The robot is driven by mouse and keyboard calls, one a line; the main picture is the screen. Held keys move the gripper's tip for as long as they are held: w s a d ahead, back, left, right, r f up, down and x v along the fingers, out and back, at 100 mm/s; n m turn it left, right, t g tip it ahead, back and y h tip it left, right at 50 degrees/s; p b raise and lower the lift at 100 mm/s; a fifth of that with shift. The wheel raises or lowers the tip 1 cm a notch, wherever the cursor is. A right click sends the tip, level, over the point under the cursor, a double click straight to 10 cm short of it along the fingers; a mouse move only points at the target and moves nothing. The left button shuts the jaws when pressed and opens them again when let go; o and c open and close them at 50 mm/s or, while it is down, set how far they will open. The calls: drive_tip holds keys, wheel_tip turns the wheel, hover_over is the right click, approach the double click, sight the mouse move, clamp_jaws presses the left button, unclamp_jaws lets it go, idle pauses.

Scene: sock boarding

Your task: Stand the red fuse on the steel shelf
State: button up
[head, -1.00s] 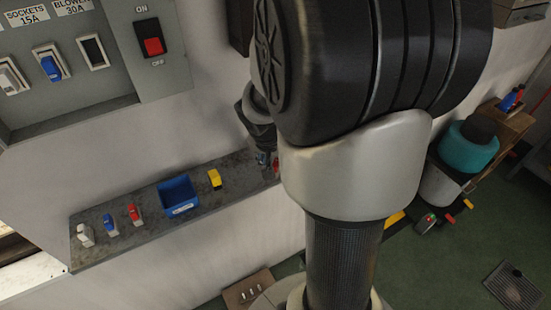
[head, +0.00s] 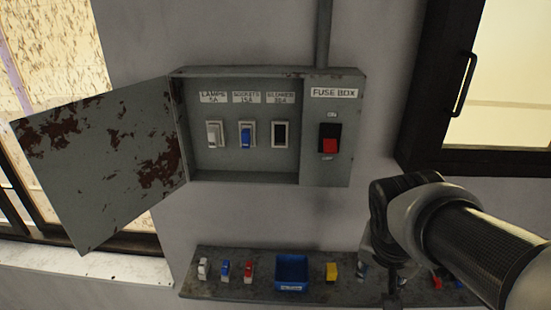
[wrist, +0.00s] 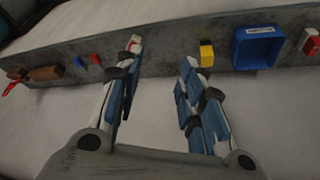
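My gripper (wrist: 160,72) is open in the wrist view, its two blue-padded fingers well apart with pale wall between them. A red and white piece, apparently a red fuse (wrist: 134,43), shows at the shelf beside the left fingertip and is partly hidden by that finger. I cannot tell whether it touches the finger or stands upright. The steel shelf (head: 215,289) runs along the wall below the fuse box. In the head view my gripper (head: 388,290) is over the shelf, right of the yellow fuse. Another red fuse (head: 249,271) stands at the shelf's left part.
A white fuse (head: 203,268), a blue fuse (head: 225,270), a blue bin (head: 291,272) and a yellow fuse (head: 331,271) are on the shelf. Small red and blue items (wrist: 87,61) lie beyond my gripper. The fuse box (head: 240,165) is open; its blower slot (head: 280,134) looks empty.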

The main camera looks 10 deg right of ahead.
drive_tip(key=s+a+r+n+t+y, duration=0.1)
drive_tip(key=s+a+n+y, duration=0.1)
drive_tip(key=s+a+n, duration=0.5)
drive_tip(key=s+a, duration=0.2)
drive_tip(key=a, duration=0.3)
drive_tip(key=shift+n+y, duration=0.4)
drive_tip(key=shift+w, duration=0.1)
